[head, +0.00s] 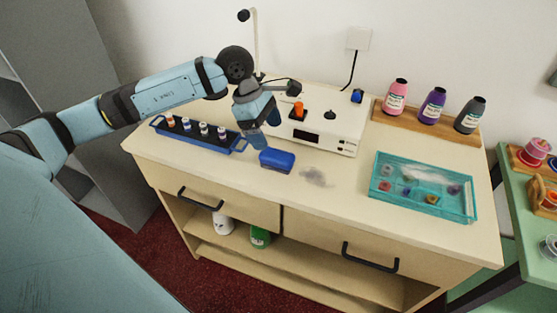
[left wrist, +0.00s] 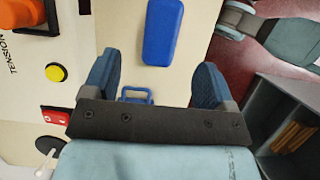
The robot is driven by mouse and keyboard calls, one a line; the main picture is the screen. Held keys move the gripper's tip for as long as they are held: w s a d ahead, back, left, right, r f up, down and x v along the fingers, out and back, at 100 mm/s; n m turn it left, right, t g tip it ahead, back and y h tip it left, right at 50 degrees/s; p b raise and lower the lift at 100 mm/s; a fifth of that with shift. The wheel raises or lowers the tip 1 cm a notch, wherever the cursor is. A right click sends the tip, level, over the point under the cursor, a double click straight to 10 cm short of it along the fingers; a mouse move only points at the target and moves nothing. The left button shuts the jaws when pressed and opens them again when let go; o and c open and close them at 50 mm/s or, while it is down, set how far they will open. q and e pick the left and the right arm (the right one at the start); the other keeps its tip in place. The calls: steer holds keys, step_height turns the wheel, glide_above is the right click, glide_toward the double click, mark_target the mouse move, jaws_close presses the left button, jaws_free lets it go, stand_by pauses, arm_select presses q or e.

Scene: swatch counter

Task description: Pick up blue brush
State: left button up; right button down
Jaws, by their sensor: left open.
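The blue brush (head: 277,160) lies on the pale wooden counter, in front of the white machine and right of the blue bottle rack. Only a plain blue block shape of it shows. In the left wrist view the brush (left wrist: 163,32) lies beyond the fingertips, between their lines and apart from them. My left gripper (head: 262,128) is above the counter, just behind and above the brush. It is open and empty, with its two blue fingers (left wrist: 153,80) spread wide. My right gripper is in neither view.
The white machine (head: 322,137) with an orange knob stands close right of my left gripper. The blue rack (head: 196,145) of small bottles is at left. A teal tray (head: 420,204) is at right, a wooden board (head: 425,123) with three bottles behind it. A grey smudge (head: 317,177) marks otherwise bare counter.

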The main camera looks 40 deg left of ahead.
mark_target(276, 154)
arm_select(q)
steer(key=shift+x, duration=1.15)
steer(key=x, duration=0.5)
steer(key=shift+s+d+f, duration=0.1)
steer(key=shift+f, duration=0.25)
steer(key=c, duration=1)
